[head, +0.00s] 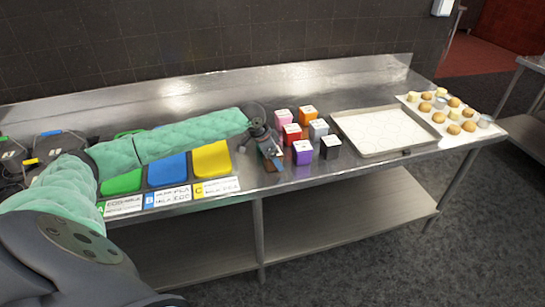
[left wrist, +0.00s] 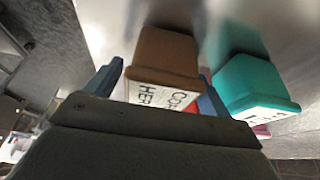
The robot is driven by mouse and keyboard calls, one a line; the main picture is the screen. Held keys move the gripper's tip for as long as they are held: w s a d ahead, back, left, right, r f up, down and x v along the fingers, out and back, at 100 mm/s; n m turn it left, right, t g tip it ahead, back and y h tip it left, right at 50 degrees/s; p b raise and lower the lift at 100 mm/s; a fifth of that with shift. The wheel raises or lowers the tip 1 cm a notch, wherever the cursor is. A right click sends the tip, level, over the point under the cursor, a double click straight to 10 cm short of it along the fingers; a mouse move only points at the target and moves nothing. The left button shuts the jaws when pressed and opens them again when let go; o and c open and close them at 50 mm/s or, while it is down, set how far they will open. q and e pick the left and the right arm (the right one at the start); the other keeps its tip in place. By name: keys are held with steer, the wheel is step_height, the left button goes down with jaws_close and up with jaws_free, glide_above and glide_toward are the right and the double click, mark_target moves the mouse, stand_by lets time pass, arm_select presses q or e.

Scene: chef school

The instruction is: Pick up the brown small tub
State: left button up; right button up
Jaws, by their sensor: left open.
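The brown small tub (left wrist: 167,60) shows in the left wrist view with a white lettered label on its lid. It lies between the two blue fingertips of my left gripper (left wrist: 160,88), which is open around it. I cannot tell whether either finger touches the tub. In the head view my left gripper (head: 270,153) is over the table's front part, left of the coloured tubs, and mostly hides the brown tub. My right gripper is in neither view.
A teal tub (left wrist: 246,82) stands close beside the brown one. In the head view a purple tub (head: 302,152), a red tub (head: 292,133) and several others stand right of the gripper. A baking tray (head: 340,133) lies farther right; yellow (head: 211,160) and blue (head: 167,170) mats lie left.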

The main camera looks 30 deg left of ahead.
arm_select(q)
steer(key=shift+f, duration=0.15)
steer(key=c, duration=1.2)
